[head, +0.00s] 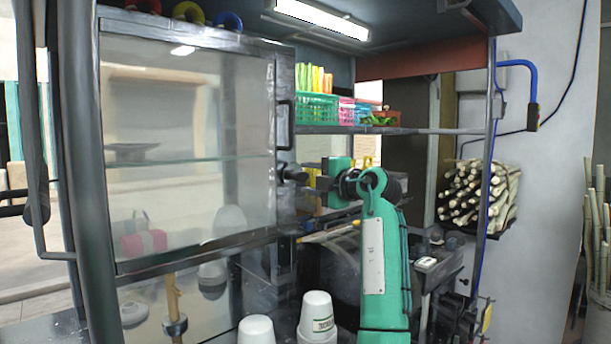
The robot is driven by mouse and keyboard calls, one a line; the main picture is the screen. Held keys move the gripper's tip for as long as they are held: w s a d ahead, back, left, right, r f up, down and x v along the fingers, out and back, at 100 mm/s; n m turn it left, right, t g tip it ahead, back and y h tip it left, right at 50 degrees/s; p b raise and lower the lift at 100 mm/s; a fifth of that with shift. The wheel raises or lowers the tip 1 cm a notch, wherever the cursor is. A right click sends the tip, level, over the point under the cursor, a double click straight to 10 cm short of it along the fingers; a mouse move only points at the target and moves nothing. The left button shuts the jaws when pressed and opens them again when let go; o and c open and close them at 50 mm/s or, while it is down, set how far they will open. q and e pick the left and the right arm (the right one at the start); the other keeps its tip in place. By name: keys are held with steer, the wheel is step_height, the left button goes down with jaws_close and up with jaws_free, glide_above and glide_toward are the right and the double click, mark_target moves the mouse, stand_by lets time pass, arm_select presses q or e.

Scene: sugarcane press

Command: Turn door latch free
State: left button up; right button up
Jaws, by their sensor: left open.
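A glass door (190,150) in a dark frame fills the left half of the head view and looks shut. A black handle (286,125) stands on its right edge. The small dark latch (283,172) is just below the handle, on the same edge. My left gripper (302,178) is at the right side of the latch, open. Its dark fingers blend with the dark latch and frame, so I cannot tell whether they touch it. The right gripper does not show.
A shelf (420,131) with a green basket (316,108) is right of the door. White cups (318,312) stand below at the front. Cut cane (478,195) is bundled by the right wall. A blue-handled bar (518,64) sticks out at upper right.

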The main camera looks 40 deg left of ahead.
arm_select(q)
steer(key=shift+w+a, duration=0.1)
steer(key=shift+a, duration=0.9)
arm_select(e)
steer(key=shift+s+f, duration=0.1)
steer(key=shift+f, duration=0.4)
arm_select(q)
steer(key=shift+c, duration=0.3)
steer(key=c, duration=0.9)
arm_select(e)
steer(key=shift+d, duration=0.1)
